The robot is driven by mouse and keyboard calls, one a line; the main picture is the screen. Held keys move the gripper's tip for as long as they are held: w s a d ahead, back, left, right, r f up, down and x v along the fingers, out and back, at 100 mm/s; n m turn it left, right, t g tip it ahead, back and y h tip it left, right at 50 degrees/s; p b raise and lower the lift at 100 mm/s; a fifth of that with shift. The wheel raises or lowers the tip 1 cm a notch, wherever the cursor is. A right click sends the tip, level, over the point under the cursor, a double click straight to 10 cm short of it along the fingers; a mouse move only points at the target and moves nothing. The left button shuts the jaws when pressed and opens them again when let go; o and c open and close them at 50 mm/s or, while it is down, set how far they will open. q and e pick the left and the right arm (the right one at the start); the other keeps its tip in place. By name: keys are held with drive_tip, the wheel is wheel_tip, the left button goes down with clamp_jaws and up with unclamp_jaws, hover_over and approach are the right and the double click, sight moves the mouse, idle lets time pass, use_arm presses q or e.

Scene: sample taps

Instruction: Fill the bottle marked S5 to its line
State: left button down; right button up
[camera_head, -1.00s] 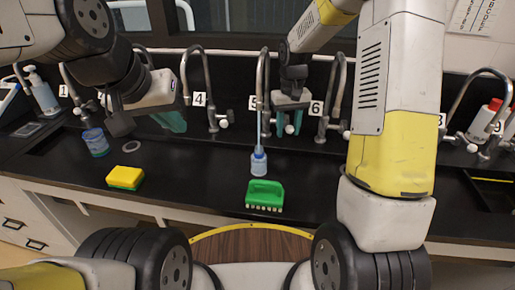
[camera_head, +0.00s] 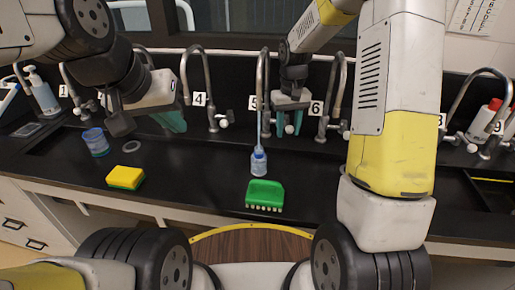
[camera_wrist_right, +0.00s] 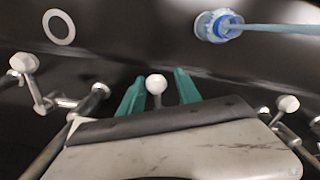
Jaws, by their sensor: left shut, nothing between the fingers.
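A small clear bottle with a blue neck (camera_head: 259,163) stands upright on the dark worktop below the tap numbered 5 (camera_head: 262,85). Its marking and line are too small to read. In the right wrist view, a pale blue stream (camera_wrist_right: 275,29) runs to the bottle's mouth (camera_wrist_right: 221,25). My right gripper (camera_head: 289,124) is at the taps between labels 5 and 6. In the wrist view its teal fingers stand apart, one on each side of a white tap knob (camera_wrist_right: 156,84); contact cannot be told. My left gripper (camera_head: 174,121) is shut and empty, left of label 4.
A blue-rimmed container (camera_head: 96,143) stands at the left by a grey ring (camera_head: 131,148). A yellow sponge (camera_head: 125,178) and a green brush (camera_head: 265,195) lie near the front edge. More taps line the back. The worktop between sponge and brush is clear.

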drive_tip(key=shift+a, duration=0.1)
wheel_tip(320, 180, up, 7)
drive_tip(key=shift+a, duration=0.4)
idle(0.8)
